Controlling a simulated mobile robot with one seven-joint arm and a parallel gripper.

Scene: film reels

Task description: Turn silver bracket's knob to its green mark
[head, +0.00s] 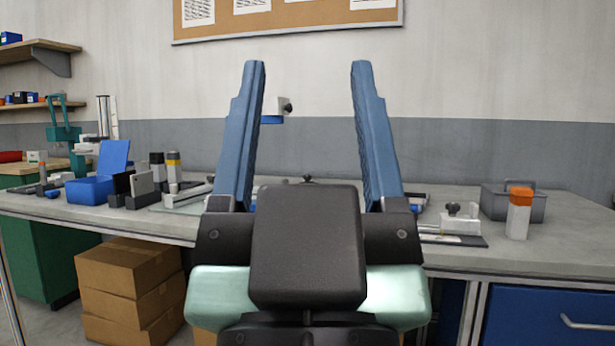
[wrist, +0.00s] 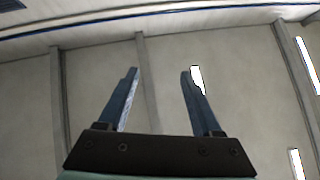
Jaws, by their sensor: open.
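My gripper (head: 308,75) is raised close in front of the head camera, its two blue fingers wide apart and empty. It also shows in the wrist view (wrist: 159,72), open against the ceiling. A pale silver bracket with a dark knob (head: 454,208) stands on the bench, right of my gripper. A small pale fitting with a dark round knob (head: 286,106) shows between the fingers, farther back. Another dark knob (head: 308,179) shows just above my gripper's black body, its base hidden. I cannot tell which is the task's bracket, and no green mark can be made out.
The grey workbench (head: 575,210) runs across the view. A white bottle with an orange cap (head: 519,213) and a grey bin (head: 495,204) stand at right. A blue bin (head: 89,190) and several small items stand at left. Cardboard boxes (head: 130,282) are stacked below.

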